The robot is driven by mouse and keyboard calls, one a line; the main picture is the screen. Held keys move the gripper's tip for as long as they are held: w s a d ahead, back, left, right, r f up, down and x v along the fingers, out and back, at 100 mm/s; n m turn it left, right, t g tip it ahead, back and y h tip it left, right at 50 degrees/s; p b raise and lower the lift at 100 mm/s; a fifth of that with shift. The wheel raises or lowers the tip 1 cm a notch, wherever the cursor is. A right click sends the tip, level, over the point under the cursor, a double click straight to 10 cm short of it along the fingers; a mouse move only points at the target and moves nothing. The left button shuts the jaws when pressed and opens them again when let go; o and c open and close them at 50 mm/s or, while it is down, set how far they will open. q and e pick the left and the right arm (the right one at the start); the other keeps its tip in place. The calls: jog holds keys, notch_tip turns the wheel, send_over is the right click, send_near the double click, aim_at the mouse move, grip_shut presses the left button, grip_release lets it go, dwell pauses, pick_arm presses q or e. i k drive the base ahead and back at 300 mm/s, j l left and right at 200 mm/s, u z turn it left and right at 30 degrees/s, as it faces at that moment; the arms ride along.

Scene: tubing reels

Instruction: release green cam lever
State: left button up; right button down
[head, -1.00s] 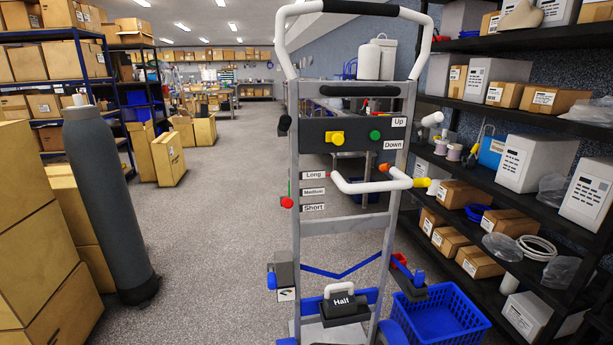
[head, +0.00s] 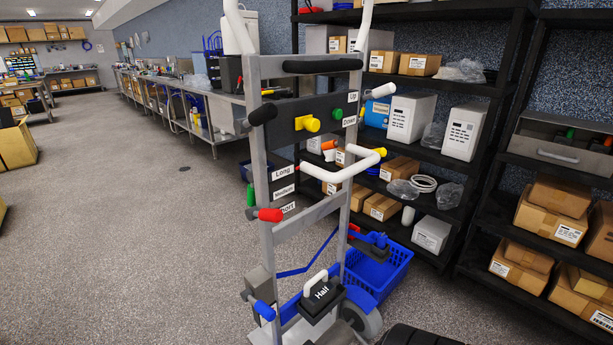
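A hand truck with a grey frame (head: 266,240) and white handles stands upright in the middle of the head view. A small green lever-like piece (head: 251,194) stands upright on the outer side of its left post, beside the labels Long, Medium and Short. A red handle (head: 270,214) sticks out just below it. A round green knob (head: 336,113) is on the dark panel beside the Down label, right of a yellow knob (head: 308,123). I cannot tell how the green piece is latched. Neither of my grippers shows.
Black shelving (head: 497,90) with boxes stands close behind and right of the truck. A blue basket (head: 385,272) sits at the truck's lower right. A weight marked Half (head: 321,294) is low on the truck. The floor (head: 130,240) at left is clear.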

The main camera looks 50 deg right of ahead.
aim_at(251, 194)
jog(key=i+z, duration=0.25)
jog(key=z, duration=0.2)
jog(key=i+j+z, duration=0.15)
jog(key=i+z, duration=0.15)
jog(key=z, duration=0.2)
jog(key=i+j+z, duration=0.2)
jog(key=z, duration=0.25)
jog(key=i+j+z, duration=0.2)
jog(key=z, duration=0.25)
jog(key=i+j+z, duration=0.15)
jog(key=j+z, duration=0.3)
jog(key=k+j, duration=0.1)
jog(key=j, duration=0.3)
jog(key=k+j, duration=0.1)
jog(key=j, duration=0.25)
jog(key=j+u, duration=0.1)
jog(key=j, duration=0.3)
jog(key=k, duration=0.05)
